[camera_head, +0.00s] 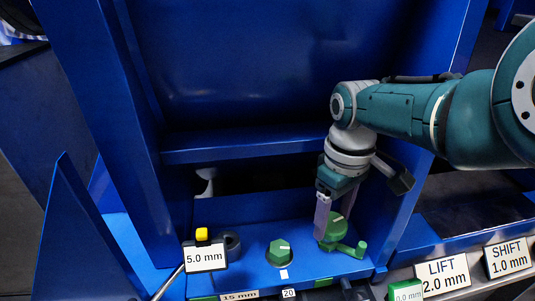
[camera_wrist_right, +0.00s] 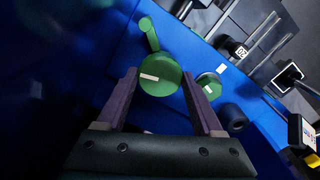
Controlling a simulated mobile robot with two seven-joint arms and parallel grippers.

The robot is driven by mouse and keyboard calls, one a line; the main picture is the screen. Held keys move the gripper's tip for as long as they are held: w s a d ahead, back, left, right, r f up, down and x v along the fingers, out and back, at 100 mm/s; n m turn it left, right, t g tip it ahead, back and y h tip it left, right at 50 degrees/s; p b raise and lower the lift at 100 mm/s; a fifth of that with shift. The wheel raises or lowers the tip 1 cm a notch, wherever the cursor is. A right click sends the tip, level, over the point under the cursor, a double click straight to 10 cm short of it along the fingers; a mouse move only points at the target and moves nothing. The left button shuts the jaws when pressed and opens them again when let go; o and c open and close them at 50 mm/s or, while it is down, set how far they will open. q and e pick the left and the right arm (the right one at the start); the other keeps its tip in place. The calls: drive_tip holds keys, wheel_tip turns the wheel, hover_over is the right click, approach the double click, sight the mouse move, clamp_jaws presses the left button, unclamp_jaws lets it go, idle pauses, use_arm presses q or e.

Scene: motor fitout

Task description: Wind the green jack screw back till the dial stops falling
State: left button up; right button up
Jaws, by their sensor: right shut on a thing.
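A green round screw head with a side crank handle (camera_head: 336,232) stands on the blue ledge, in the right part of the head view. It also shows in the right wrist view (camera_wrist_right: 162,75), with a white mark on its top. My right gripper (camera_head: 333,217) reaches down over it and is shut on its head, one finger on each side. The crank handle sticks out beyond the fingers. A black gauge reading 5.0 mm (camera_head: 206,258), with a yellow cap, stands at the left of the ledge. A green plate reading 0.0 mm (camera_head: 405,293) is at the bottom right. My left gripper is out of view.
A green hexagonal head (camera_head: 279,252) with a white mark is close to the left of my gripper. A black ring (camera_head: 232,243) lies by the gauge. Signs LIFT 2.0 mm (camera_head: 442,278) and SHIFT 1.0 mm (camera_head: 509,258) stand at right. Tall blue walls flank the ledge.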

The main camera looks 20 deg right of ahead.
sight(332, 222)
drive_tip(key=shift+r+n, duration=0.1)
drive_tip(key=shift+n, duration=0.4)
drive_tip(key=o, duration=1.4)
wheel_tip(332, 222, up, 10)
drive_tip(key=p, duration=0.9)
idle(0.6)
